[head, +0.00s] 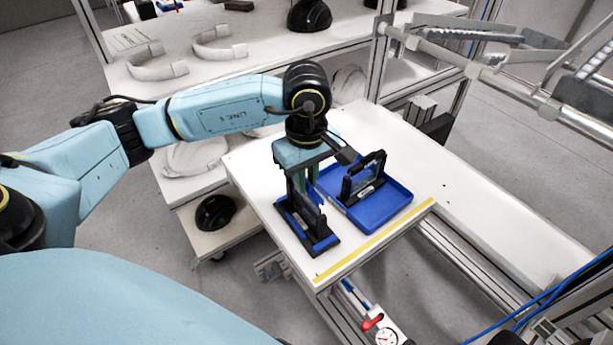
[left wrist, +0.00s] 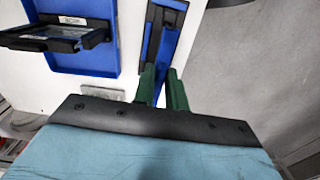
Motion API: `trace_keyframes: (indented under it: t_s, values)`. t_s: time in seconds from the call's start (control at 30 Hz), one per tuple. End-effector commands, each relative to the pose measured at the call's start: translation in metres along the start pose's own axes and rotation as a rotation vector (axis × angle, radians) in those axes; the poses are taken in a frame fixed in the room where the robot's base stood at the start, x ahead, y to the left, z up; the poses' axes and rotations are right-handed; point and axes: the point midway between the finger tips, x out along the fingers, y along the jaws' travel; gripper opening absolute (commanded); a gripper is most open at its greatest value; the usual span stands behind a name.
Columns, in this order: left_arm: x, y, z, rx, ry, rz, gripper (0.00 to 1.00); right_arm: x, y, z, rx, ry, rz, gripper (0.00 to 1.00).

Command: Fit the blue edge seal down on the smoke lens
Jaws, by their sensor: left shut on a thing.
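My left gripper (head: 308,190) points down over a black stand with a blue base (head: 325,241) at the table's left front. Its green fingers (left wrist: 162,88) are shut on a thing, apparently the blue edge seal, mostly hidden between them. A dark upright panel, apparently the smoke lens (head: 314,213), stands in the black stand right below the fingers. Blue also shows beyond the fingertips in the left wrist view, but I cannot tell seal from base there. Whether the seal touches the lens is not clear. My right gripper is not in view.
A blue tray (head: 399,203) lies right of the stand, holding a black frame with a clear plate (head: 363,182). A yellow strip (head: 375,240) marks the table's front edge. The white table (head: 420,150) is bare behind the tray. Helmet parts lie on a back bench (head: 270,60).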

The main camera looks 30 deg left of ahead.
Motion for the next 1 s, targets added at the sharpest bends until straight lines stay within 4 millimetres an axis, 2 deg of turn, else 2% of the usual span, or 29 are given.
trace_keyframes:
  t_s: [0.77, 0.8, 1.0]
  values:
    - [0.021, 0.0, 0.0, 0.0, 0.0, 0.0, 0.0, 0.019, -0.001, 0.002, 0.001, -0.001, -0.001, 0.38]
    - [0.021, 0.0, 0.0, 0.0, 0.0, -0.001, 0.15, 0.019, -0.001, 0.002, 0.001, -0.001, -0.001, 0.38]
    - [0.02, 0.0, 0.0, 0.0, 0.0, 0.0, 0.39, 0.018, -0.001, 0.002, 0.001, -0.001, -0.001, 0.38]
